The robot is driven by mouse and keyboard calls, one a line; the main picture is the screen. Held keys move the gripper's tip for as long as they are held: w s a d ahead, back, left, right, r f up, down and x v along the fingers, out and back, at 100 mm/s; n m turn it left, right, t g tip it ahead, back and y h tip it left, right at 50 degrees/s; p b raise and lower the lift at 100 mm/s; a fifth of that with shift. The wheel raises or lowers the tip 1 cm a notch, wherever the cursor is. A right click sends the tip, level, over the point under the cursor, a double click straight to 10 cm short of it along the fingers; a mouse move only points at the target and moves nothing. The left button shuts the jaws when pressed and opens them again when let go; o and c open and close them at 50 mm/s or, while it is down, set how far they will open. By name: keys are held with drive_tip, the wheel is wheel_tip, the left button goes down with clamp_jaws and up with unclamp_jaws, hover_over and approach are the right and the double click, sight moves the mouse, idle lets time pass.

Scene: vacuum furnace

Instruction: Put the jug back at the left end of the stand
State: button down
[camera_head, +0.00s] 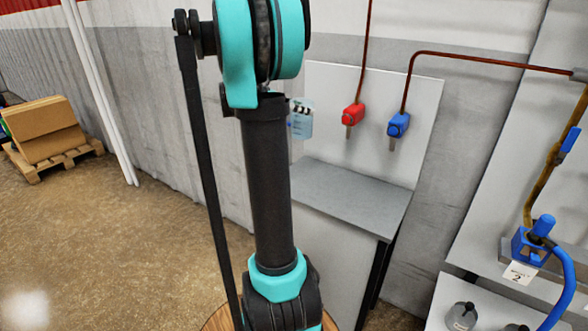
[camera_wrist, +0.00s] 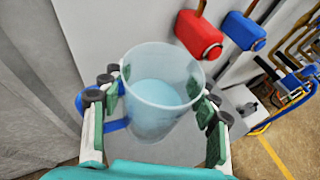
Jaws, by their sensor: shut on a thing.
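The jug (camera_wrist: 160,110) is a clear, pale-blue vessel with a blue handle (camera_wrist: 117,125) on its left side. In the wrist view it sits between the green-padded fingers of my gripper (camera_wrist: 158,90), which is shut on it. The jug looks upright, with its open rim toward the camera. Pale blue shows inside; I cannot tell whether it is liquid. In the head view part of the jug (camera_head: 302,124) shows just right of my arm, which hides the rest. The stand (camera_head: 355,196) has a grey top and lies below and to the right of the jug in that view.
A red tap (camera_head: 353,113) and a blue tap (camera_head: 398,124) hang on pipes before the white panel (camera_head: 420,95) behind the stand. A blue valve (camera_head: 532,243) with a hose is at the right. A pallet with boxes (camera_head: 47,134) stands far left.

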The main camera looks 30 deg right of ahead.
wheel_tip(320, 180, down, 19)
idle(0.5)
drive_tip(key=shift+f, duration=0.1)
drive_tip(key=shift+c, duration=2.2)
unclamp_jaws()
drive_tip(key=v, duration=1.2)
drive_tip(key=s+a+f+m+t+y, duration=0.2)
drive_tip(key=s+a+f+m+y, duration=0.2)
drive_tip(key=a, duration=0.4)
drive_tip(key=s+a+f+m+t+y, duration=0.2)
drive_tip(key=s+a+f+m+y, duration=0.2)
drive_tip(key=s+a+m, duration=0.3)
drive_tip(key=s+a+f+m+t+y, duration=0.2)
drive_tip(key=s+a+f+m+y, duration=0.2)
drive_tip(key=s+a, duration=0.5)
drive_tip(key=shift+a+f+m+y, duration=0.3)
drive_tip(key=shift+a+m+y, duration=0.35)
drive_tip(key=shift+a, duration=0.6)
